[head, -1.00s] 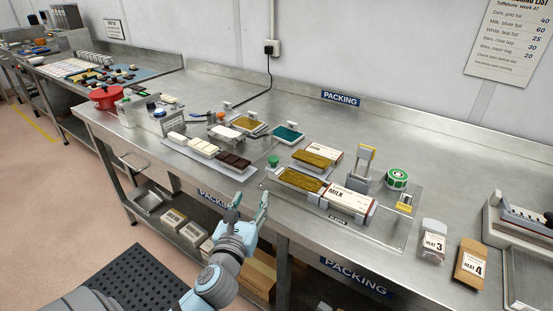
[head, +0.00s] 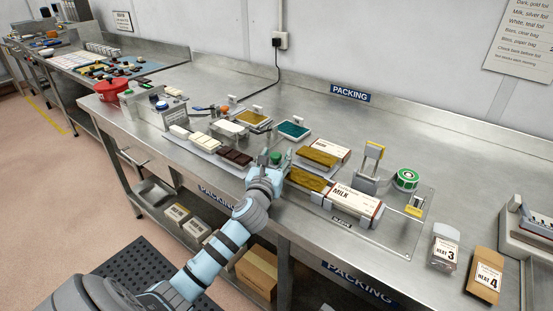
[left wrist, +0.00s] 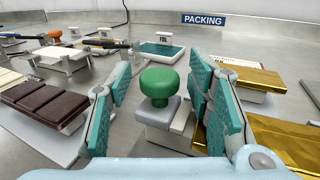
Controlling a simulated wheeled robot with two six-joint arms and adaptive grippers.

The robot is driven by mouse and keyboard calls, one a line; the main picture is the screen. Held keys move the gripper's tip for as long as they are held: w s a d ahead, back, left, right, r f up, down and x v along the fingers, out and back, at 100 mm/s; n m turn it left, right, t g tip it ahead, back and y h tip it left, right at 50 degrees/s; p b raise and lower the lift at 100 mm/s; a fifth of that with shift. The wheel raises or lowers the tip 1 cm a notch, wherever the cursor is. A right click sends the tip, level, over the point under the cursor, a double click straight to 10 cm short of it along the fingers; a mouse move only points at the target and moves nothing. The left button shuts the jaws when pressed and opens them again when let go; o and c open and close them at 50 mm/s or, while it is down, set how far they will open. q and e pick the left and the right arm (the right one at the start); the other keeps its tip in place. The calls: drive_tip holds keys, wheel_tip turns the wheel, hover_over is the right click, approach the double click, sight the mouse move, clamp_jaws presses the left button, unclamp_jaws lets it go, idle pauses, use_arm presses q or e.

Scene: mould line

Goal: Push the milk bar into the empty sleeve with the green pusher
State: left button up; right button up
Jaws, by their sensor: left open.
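The green pusher (head: 276,157) has a round green knob on a grey block and stands at the left end of the packing jig. It also shows in the left wrist view (left wrist: 160,84). The gold-wrapped milk bar (head: 308,181) lies in line with it, at the left mouth of the white MILK sleeve (head: 350,201). Its gold wrap shows at lower right in the left wrist view (left wrist: 285,143). My left gripper (head: 272,168) is open, with its teal fingers on either side of the knob in the wrist view. Contact cannot be told. My right gripper is out of view.
Another gold bar (head: 318,158) and a white carton lie just behind. A grey stand (head: 369,172) and a green-white tape roll (head: 405,179) are to the right. Chocolate bars (head: 236,157) lie left of the gripper.

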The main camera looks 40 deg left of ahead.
use_arm(q)
drive_tip(key=shift+w, duration=0.1)
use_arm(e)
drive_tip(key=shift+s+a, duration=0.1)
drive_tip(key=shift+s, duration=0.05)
use_arm(q)
clamp_jaws()
